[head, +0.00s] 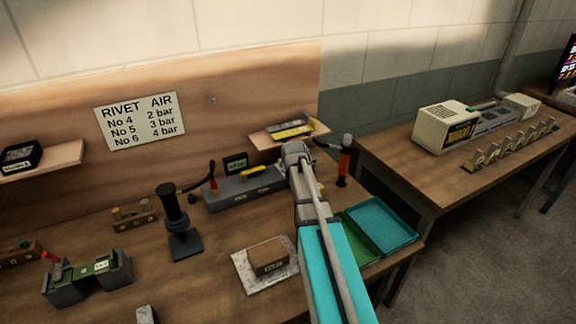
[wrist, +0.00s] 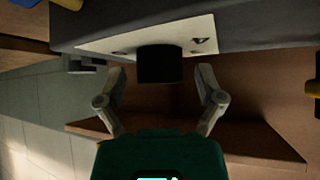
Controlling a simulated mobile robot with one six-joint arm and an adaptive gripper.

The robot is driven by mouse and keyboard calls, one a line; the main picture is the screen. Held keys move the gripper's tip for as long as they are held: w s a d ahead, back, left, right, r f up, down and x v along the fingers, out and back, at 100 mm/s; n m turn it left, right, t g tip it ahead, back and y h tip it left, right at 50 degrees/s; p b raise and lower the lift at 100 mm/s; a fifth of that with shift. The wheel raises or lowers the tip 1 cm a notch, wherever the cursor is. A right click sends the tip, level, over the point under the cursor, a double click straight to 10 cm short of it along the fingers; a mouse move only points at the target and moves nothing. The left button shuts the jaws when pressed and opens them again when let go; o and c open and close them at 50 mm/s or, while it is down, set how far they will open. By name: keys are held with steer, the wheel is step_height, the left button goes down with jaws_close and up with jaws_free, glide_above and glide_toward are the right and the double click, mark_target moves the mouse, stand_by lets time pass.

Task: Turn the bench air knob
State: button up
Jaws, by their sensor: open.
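The black air knob (wrist: 160,64) shows in the wrist view on a white plate with dark marks (wrist: 105,44), fixed to a dark grey box (wrist: 260,25). My gripper (wrist: 158,70) is open and empty. One finger shows on each side of the knob, with a gap on both sides. How deep the fingertips reach along it I cannot tell. In the head view my gripper (head: 294,150) is at the right end of the long grey bench unit (head: 225,193), and the knob is hidden behind it.
A small shelf (head: 262,140) with a yellow item is just behind my gripper. An orange-and-black tool (head: 345,160) stands close on the right. Green (head: 352,243) and blue (head: 380,222) trays, a brown block (head: 268,255) and a black upright tool (head: 176,215) are on the bench.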

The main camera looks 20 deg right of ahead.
steer(key=shift+c, duration=0.3)
steer(key=c, duration=1.1)
steer(key=shift+a, duration=0.2)
steer(key=shift+d, duration=0.1)
steer(key=shift+m+h, duration=0.4)
steer(key=shift+m, duration=0.1)
steer(key=shift+w+m+g+h, duration=0.15)
steer(key=shift+m+g+h, duration=0.7)
steer(key=shift+m, duration=0.55)
steer(key=shift+d+m+g+h, duration=0.1)
steer(key=shift+m+g+h, duration=0.8)
steer(key=shift+m, duration=0.8)
